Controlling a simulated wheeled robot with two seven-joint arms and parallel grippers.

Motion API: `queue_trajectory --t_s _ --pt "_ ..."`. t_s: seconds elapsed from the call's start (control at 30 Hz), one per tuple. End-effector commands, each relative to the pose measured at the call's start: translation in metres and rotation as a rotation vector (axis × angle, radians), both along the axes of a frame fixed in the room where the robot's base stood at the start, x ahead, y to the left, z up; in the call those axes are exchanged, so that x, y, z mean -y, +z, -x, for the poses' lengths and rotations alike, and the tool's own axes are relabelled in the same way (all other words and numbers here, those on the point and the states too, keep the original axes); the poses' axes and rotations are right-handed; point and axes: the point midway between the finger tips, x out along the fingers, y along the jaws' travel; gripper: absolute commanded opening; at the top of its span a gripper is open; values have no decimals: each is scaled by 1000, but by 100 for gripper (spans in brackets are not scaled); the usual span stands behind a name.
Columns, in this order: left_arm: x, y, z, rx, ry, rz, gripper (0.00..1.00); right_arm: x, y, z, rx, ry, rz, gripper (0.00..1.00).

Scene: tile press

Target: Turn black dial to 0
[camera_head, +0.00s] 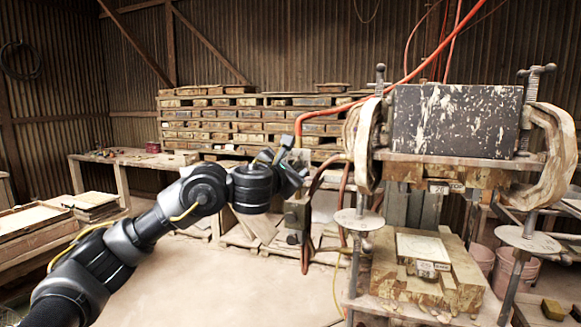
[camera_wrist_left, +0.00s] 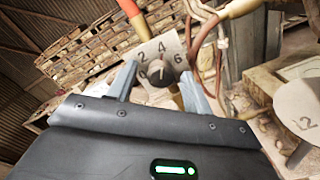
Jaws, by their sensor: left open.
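In the head view my left gripper (camera_head: 291,158) is in front of the dial's plate beside the press, and the dial is hidden there. My right gripper is in neither view.
The press (camera_head: 455,120), with a dark speckled block on top, stands just right of my left gripper. A grey box (camera_head: 296,214) and orange hoses (camera_head: 306,112) are close by. Stacked wooden boards (camera_head: 225,125) stand behind. The floor at front centre is clear.

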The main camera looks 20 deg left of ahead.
Motion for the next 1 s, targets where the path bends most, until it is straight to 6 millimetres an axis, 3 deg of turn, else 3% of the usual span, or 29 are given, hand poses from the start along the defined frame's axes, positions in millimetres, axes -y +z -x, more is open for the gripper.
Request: queue_trajectory --t_s 0.07,0.4,0.73,1.0 --pt "0 0 0 0 0 0 49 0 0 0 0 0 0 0" --pt "0 0 0 -1 -1 0 6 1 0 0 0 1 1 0" --pt "0 -3 0 -5 -1 56 6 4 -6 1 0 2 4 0" --pt "1 -5 0 -16 -1 246 6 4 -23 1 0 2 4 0"
